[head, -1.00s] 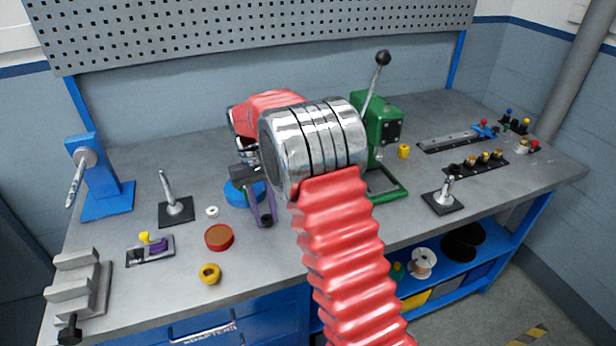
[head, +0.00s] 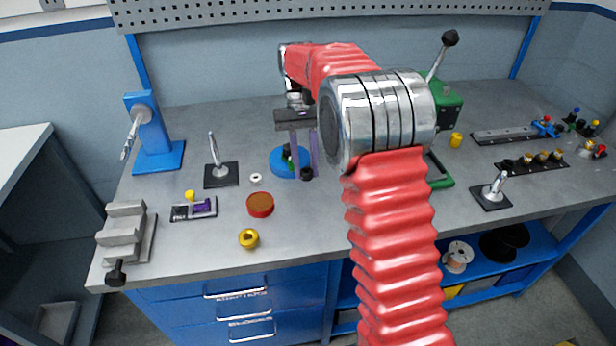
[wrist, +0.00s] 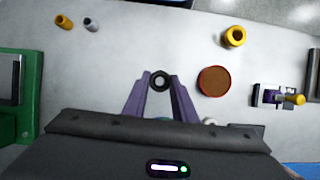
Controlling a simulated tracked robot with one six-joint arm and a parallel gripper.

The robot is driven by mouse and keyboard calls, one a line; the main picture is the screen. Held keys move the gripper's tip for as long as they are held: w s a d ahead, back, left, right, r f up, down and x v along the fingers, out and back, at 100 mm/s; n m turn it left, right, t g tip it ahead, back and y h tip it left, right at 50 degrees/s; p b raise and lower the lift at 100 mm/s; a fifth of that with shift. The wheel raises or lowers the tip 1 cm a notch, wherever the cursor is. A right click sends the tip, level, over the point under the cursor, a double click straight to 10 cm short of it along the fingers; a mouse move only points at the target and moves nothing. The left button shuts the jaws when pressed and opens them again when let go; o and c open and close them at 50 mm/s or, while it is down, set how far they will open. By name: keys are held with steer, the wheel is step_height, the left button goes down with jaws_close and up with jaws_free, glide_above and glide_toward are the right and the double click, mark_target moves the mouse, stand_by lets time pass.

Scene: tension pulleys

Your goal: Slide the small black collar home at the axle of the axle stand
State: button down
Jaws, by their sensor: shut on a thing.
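The small black collar (head: 306,174) is held between the purple fingertips of my gripper (head: 304,166). In the wrist view the collar (wrist: 159,81) shows as a black ring with its hole facing the camera, and the fingers (wrist: 160,88) close on its two sides. The collar is above the bench, in front of a blue disc. The blue stand (head: 158,152) at the left of the bench has a silver axle (head: 134,132) sticking out toward the front. My gripper is well to the right of this axle and apart from it. I see no collar on the axle.
Between gripper and blue stand are a silver post on a black plate (head: 221,172), a white ring (head: 256,179) and a red-rimmed disc (head: 260,205). A yellow ring (head: 249,238) and a grey vise (head: 124,236) are nearer the front. A green press (head: 440,105) stands at right.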

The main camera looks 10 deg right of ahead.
steer(key=w+r+m+y, duration=0.1)
steer(key=w+r+m, duration=0.1)
steer(key=w+r, duration=0.4)
steer(key=shift+w+d+r+t, duration=0.15)
steer(key=shift+w+r+t, duration=0.2)
steer(key=shift+w, duration=0.35)
